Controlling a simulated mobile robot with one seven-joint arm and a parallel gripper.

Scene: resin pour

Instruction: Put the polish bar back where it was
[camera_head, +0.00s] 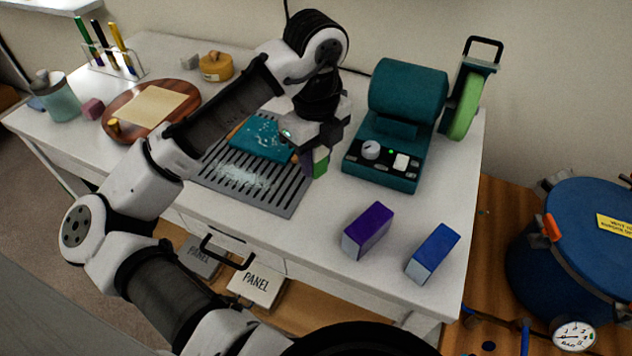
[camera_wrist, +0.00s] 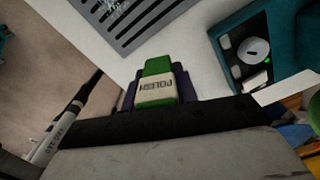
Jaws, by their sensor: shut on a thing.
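The polish bar is green with a pale label reading POLISH. It shows in the wrist view (camera_wrist: 156,84) between my gripper's fingers (camera_wrist: 157,88). In the head view the green bar (camera_head: 320,162) hangs from my gripper (camera_head: 312,158), near the right edge of the slotted grey grate. My gripper is shut on it. A purple bar (camera_head: 367,231) and a blue bar (camera_head: 432,254) stand on the white table's front right part. In the head view the gripper hides part of the bar, and I cannot tell its exact height above the table.
A teal buffing machine (camera_head: 400,120) with a green wheel (camera_head: 464,105) stands at the back right. The slotted grate (camera_head: 292,203) bears a teal piece (camera_head: 262,138). A wooden round board (camera_head: 185,88) is at left. White table surface is clear around the purple and blue bars.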

